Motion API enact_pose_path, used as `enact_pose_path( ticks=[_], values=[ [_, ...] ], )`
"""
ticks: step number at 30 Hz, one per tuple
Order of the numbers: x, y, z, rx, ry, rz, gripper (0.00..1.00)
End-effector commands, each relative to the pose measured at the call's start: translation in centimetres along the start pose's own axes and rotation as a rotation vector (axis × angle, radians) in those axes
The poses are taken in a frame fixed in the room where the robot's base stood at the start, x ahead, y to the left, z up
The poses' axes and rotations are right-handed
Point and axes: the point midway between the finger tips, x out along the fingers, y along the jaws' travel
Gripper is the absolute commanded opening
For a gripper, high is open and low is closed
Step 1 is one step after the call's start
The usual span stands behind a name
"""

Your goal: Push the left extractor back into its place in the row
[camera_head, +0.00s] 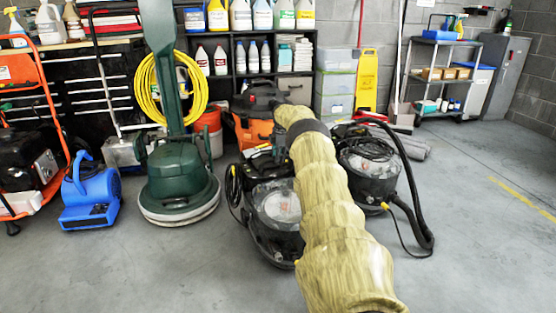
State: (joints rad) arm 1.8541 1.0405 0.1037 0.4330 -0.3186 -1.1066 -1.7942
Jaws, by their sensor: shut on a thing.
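The left extractor (272,218) is a low black machine with a clear domed lid. It stands on the concrete floor left of my arm and nearer to me than the right extractor (370,175). My arm, in a yellow sleeve, reaches from the bottom right up across the left extractor and hides its right side. The right extractor is a similar black machine just right of my arm, with a black hose curving down its right side. My gripper cannot be made out; the far end of the sleeve hides the space beyond it. I cannot see any contact with the left extractor.
A green floor machine (178,180) stands left of the extractors, and a blue blower (90,192) further left. An orange and black machine (254,132) is behind the left extractor. Shelves of bottles line the back wall. The floor at front left and at right is clear.

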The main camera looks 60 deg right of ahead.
Motion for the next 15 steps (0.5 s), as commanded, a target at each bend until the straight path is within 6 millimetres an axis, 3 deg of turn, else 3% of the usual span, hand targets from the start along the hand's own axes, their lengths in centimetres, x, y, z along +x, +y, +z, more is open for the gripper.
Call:
enact_pose_path(
  ticks=[5, 6, 8, 15],
  values=[
    [0.1, -0.1, 0.5, 0.001, -0.009, 0.000, 0.00],
    [0.1, -0.1, 0.5, 0.000, -0.009, 0.000, 0.30],
    [0.1, 0.0, 0.3, 0.000, -0.008, 0.000, 0.41],
    [-0.2, 0.2, -0.4, -0.005, -0.005, 0.002, 0.44]
  ],
)
